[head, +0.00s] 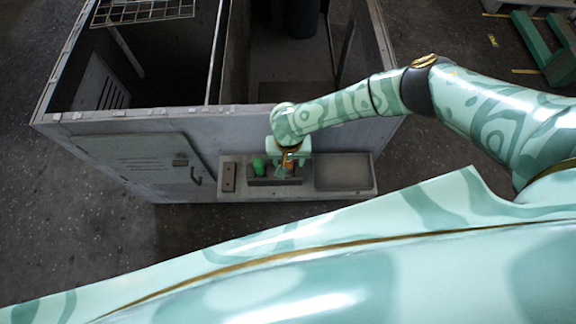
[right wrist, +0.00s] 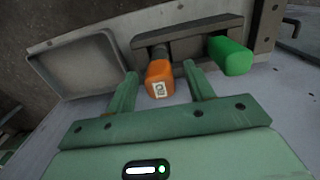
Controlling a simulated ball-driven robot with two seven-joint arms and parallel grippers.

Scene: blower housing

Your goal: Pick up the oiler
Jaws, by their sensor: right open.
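An orange block-shaped thing with a white label (right wrist: 159,78) sits at a dark holder (right wrist: 190,46) on the shelf. A rounded green thing (right wrist: 230,56) sits at the same holder; in the head view the green one (head: 258,166) is left of my right gripper. Neither is clearly marked as the oiler. My right gripper (head: 287,160) is over the holder. In the right wrist view its open fingers (right wrist: 159,73) stand on either side of the orange thing, with gaps and no clear contact. My left gripper is not in view.
The shelf (head: 240,195) juts from the front of a grey metal housing (head: 150,128). A shallow grey tray (head: 343,172) lies right of the holder. A vented door with a handle (head: 140,160) is at the left. Dark floor lies around.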

